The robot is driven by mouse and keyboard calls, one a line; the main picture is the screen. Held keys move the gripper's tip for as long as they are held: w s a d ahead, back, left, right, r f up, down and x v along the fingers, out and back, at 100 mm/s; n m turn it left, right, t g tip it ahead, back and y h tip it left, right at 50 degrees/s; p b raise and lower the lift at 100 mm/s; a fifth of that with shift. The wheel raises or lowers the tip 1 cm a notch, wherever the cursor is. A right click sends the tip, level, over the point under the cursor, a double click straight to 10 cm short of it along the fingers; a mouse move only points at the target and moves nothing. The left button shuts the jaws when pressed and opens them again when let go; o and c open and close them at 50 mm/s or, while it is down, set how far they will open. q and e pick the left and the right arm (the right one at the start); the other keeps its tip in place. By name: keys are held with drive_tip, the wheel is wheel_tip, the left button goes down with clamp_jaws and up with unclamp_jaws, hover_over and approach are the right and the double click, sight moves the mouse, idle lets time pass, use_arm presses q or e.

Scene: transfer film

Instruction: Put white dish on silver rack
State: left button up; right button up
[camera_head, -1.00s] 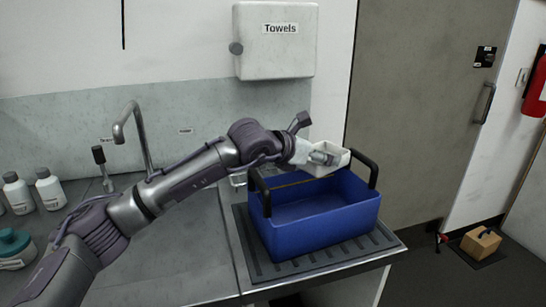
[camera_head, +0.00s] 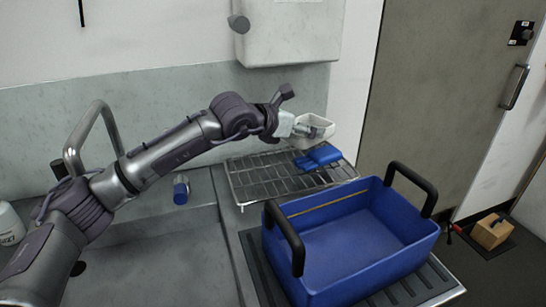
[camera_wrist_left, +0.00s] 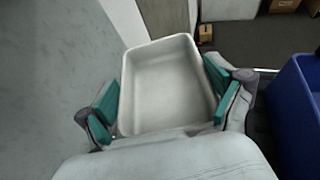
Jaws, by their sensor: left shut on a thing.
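My left gripper (camera_head: 302,131) is shut on the white dish (camera_head: 317,132), which is a rectangular tray. In the left wrist view the dish (camera_wrist_left: 165,85) sits between the two teal finger pads of the gripper (camera_wrist_left: 163,105), and it looks empty. The silver rack (camera_head: 255,178) is a wire rack on the counter against the back wall. The dish is held in the air above the rack's back right part. Blue items (camera_head: 319,157) lie on the rack's right side, below the dish. My right gripper is not in view.
A blue bin (camera_head: 350,240) with black handles stands in front of the rack on a dark ribbed mat (camera_head: 440,285). A tap (camera_head: 85,135), a sink and a small blue-capped object (camera_head: 181,190) are to the left. The rack's left part is bare.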

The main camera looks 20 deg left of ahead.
sight(260, 172)
use_arm(q)
drive_tip(key=a+f, duration=0.2)
drive_tip(key=a, duration=0.1)
drive_tip(key=s+a+f+p, duration=0.1)
drive_tip(key=a+f, duration=0.1)
drive_tip(key=a, duration=0.1)
drive_tip(key=s+a+f+p, duration=0.1)
drive_tip(key=a, duration=0.2)
drive_tip(key=shift+s+a+f, duration=0.25)
drive_tip(key=shift+a+f, duration=0.3)
drive_tip(key=shift+a, duration=0.05)
drive_tip(key=shift+f, duration=0.35)
wheel_tip(260, 172, down, 2)
drive_tip(key=shift+f+p, duration=0.25)
drive_tip(key=shift+p, duration=0.15)
drive_tip(key=shift+f, duration=0.4)
drive_tip(key=o, duration=0.9)
drive_tip(key=shift+o, duration=0.2)
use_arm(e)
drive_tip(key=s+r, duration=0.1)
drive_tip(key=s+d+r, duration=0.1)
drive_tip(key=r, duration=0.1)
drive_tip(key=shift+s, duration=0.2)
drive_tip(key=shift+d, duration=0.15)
